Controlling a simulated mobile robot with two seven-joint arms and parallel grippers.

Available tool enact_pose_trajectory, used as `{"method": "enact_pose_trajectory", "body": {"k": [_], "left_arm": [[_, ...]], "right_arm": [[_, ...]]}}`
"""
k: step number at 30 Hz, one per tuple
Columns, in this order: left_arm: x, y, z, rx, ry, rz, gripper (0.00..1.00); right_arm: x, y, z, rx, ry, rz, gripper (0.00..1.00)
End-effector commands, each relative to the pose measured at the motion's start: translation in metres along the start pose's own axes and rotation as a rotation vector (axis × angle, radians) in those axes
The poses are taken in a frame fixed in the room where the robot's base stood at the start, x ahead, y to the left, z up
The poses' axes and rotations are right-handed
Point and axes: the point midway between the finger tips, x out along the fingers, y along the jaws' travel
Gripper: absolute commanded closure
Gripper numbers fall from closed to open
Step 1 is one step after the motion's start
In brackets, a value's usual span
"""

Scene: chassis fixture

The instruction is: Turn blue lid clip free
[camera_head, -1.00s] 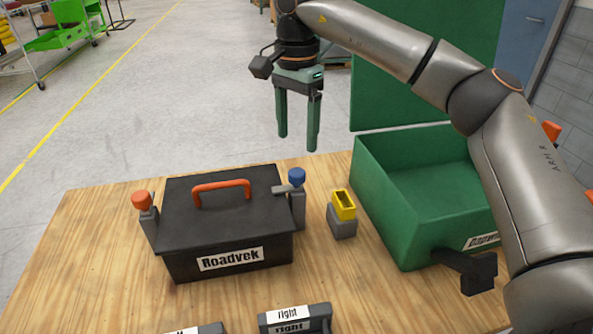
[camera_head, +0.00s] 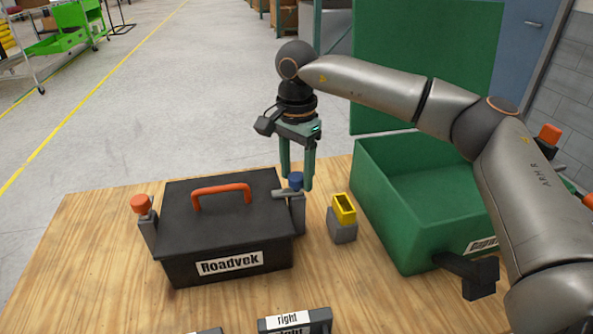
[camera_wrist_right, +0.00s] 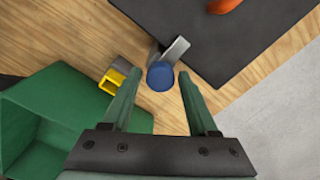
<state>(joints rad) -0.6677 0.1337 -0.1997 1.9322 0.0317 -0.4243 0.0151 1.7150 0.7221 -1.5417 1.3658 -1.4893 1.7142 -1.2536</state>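The blue lid clip (camera_head: 295,181) is a blue knob on a grey post at the right side of the black box (camera_head: 230,262) labelled "Roadvek". Its grey arm reaches left onto the lid. My right gripper (camera_head: 298,182) points down at the clip, fingers apart. In the right wrist view the blue knob (camera_wrist_right: 160,76) shows between the open fingertips (camera_wrist_right: 157,76), nearer the left one; I cannot tell whether either touches it. The box's lid carries an orange handle (camera_head: 221,191). An orange clip (camera_head: 141,204) stands at the box's left side. My left gripper is not in view.
A grey block with a yellow open-topped piece (camera_head: 344,208) stands right of the clip. A green open-lidded crate (camera_head: 378,218) is farther right. Grey stands, one marked "right" (camera_head: 289,320), sit at the front edge. Bare wood lies left of the box.

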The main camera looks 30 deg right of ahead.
Motion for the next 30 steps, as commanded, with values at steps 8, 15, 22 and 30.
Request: {"method": "enact_pose_trajectory", "body": {"k": [8,15,22,30], "left_arm": [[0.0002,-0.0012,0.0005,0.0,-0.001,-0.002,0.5],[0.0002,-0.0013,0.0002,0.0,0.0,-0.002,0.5],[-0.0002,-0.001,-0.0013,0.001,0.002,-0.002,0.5],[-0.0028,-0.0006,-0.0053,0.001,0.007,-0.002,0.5]], "right_arm": [[-0.0004,-0.0001,0.0001,0.0,0.0,0.0,0.73],[-0.0005,0.0,0.0001,0.0,0.0,0.0,1.0],[-0.0006,0.0,0.0001,0.003,0.0,0.001,1.0],[-0.0013,-0.0002,0.0001,0.077,0.0,0.001,1.0]]}}
